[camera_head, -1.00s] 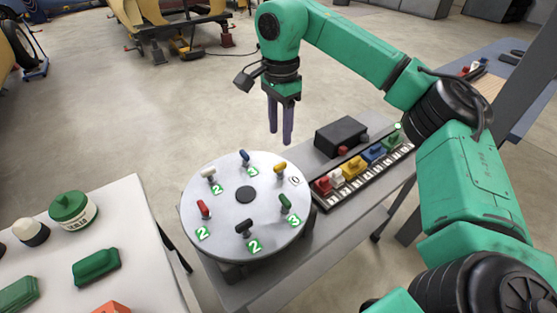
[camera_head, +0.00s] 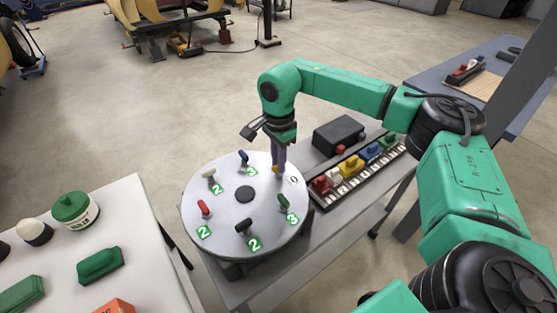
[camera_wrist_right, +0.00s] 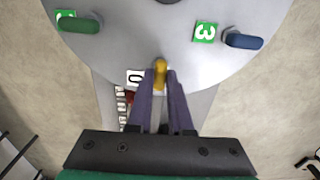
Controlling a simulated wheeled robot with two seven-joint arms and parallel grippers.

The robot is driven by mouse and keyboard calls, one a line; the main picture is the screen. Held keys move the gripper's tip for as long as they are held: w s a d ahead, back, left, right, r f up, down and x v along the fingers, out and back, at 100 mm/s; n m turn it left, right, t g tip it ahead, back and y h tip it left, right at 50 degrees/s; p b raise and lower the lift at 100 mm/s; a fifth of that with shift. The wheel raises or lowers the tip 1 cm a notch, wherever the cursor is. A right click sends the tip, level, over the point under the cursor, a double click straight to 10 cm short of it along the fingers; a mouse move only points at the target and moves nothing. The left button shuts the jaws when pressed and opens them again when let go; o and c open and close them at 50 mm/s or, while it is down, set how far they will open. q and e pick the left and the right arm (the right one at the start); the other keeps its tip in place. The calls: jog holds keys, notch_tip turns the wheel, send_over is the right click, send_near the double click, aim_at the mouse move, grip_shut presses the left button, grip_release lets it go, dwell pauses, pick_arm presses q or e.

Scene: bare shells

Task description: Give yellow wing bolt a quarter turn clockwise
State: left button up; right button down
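The yellow wing bolt (camera_wrist_right: 160,72) stands on the round grey disc (camera_wrist_right: 210,62), beside a label marked 0 (camera_wrist_right: 134,77). In the wrist view its wing lies between my right gripper's two purple fingertips (camera_wrist_right: 161,80), with little or no gap at its sides. In the head view my right gripper (camera_head: 279,168) points straight down at the disc's upper right and mostly hides the bolt. The fingers look shut on the wing. My left gripper is not in view.
The disc also bears blue (camera_head: 243,157), white (camera_head: 209,174), red (camera_head: 204,207), black (camera_head: 243,227) and green (camera_head: 284,201) bolts with number labels. A black box (camera_head: 338,134) and a row of coloured blocks (camera_head: 350,167) stand to the right. A white table (camera_head: 140,230) is at left.

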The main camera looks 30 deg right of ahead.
jog(key=shift+m, duration=0.3)
jog(key=m, duration=0.3)
jog(key=shift+m+b, duration=0.3)
jog(key=shift+b, duration=0.1)
jog(key=m, duration=0.4)
jog(key=shift+b, duration=0.3)
jog(key=m, duration=0.9)
jog(key=shift+m, duration=0.3)
jog(key=c, duration=0.8)
grip_release()
